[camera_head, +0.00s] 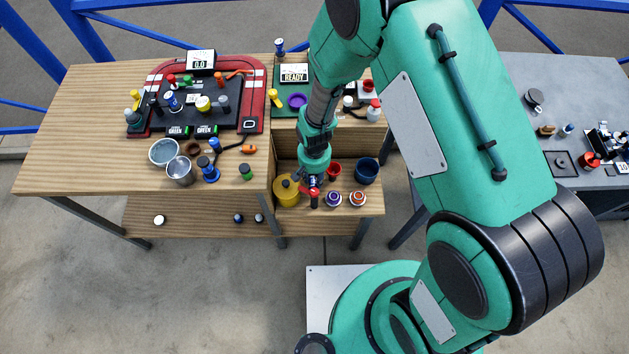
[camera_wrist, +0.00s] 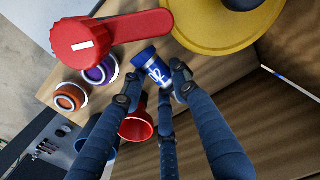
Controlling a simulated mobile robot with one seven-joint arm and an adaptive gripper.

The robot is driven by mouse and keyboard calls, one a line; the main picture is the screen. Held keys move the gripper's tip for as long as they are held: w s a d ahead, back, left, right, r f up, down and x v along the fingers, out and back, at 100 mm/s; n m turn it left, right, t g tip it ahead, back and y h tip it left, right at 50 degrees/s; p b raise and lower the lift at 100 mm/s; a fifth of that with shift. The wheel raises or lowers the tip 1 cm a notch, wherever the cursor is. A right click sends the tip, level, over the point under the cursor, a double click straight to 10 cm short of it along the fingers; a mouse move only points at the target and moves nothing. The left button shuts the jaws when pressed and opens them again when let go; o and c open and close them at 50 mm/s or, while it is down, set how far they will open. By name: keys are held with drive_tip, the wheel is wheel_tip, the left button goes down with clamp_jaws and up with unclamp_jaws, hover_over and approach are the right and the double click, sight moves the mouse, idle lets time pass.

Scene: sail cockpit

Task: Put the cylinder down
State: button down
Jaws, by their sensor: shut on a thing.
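The cylinder (camera_wrist: 151,66) is blue with a white label band that reads "02". It sits between the fingertips of my gripper (camera_wrist: 158,82) in the wrist view, and the fingers are shut on it. In the head view my gripper (camera_head: 313,178) is over the lower wooden shelf (camera_head: 299,211), between a yellow round pot (camera_head: 287,191) and a red cup (camera_head: 333,169). The cylinder is mostly hidden there. Whether its underside touches the shelf cannot be told.
A red handle-shaped thing (camera_wrist: 110,34) is close beside the cylinder. A purple-ringed thing (camera_head: 333,199), an orange-ringed thing (camera_head: 357,199) and a dark blue cup (camera_head: 367,170) stand to the right. Bare wood shows at the shelf's front. The left tabletop is crowded around a black-and-red mat (camera_head: 253,107).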

sight(314, 178)
drive_tip(key=shift+f, duration=1.35)
drive_tip(key=shift+f+b, duration=0.15)
drive_tip(key=shift+b, duration=0.15)
drive_tip(key=c, duration=1.3)
unclamp_jaws()
drive_tip(key=shift+c, duration=0.2)
wheel_tip(314, 178, up, 12)
drive_tip(key=p, duration=0.2)
drive_tip(key=shift+p, duration=0.4)
